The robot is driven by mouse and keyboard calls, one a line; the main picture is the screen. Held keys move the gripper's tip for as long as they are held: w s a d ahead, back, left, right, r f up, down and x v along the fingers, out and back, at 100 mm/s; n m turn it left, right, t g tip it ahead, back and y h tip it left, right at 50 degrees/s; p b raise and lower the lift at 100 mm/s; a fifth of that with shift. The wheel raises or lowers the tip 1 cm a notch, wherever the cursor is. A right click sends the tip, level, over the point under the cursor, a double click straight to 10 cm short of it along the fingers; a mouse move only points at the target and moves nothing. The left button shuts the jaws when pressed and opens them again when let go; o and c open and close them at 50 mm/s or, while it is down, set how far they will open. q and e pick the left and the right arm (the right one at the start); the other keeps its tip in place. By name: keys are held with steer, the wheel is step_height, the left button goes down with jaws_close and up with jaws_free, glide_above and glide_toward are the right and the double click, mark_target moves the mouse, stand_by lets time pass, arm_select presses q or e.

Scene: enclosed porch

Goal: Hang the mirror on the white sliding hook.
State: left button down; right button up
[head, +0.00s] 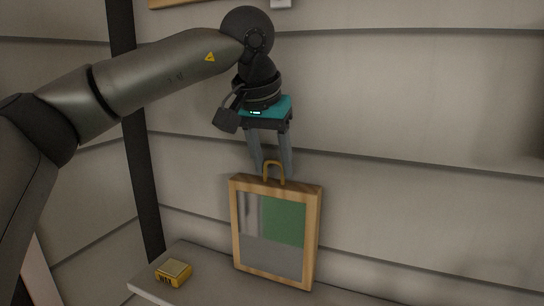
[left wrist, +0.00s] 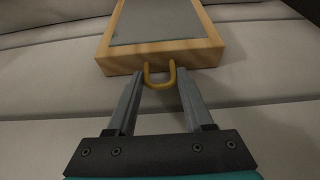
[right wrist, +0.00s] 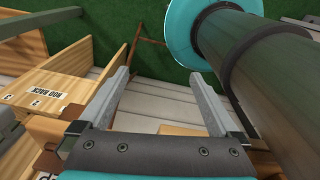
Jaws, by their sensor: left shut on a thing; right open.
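The mirror (head: 272,248) has a light wooden frame and a brass-coloured loop (head: 274,163) on top. It is upright against the boarded wall, low over the grey ledge; I cannot tell whether its bottom edge touches the ledge. My left gripper (head: 273,172) points down from above and is shut on the mirror at its loop. The left wrist view shows the loop (left wrist: 160,82) between the fingertips. A white piece (head: 281,3), possibly the sliding hook, shows at the top edge of the head view, mostly cut off. My right gripper (right wrist: 164,80) is open and empty.
A small yellow box (head: 173,272) lies on the grey ledge (head: 150,289) left of the mirror. A wooden edge (head: 180,2) crosses the top. A dark post (head: 141,170) stands at left. The right wrist view shows a labelled wooden box (right wrist: 60,85). The wall right of the mirror is clear.

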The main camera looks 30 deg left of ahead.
arm_select(q)
steer(key=shift+c, duration=1.4)
jaws_free()
steer(key=shift+f+b, duration=0.2)
steer(key=shift+b, duration=0.1)
steer(key=shift+r, duration=0.1)
steer(key=v, duration=1.5)
steer(key=shift+s, duration=0.15)
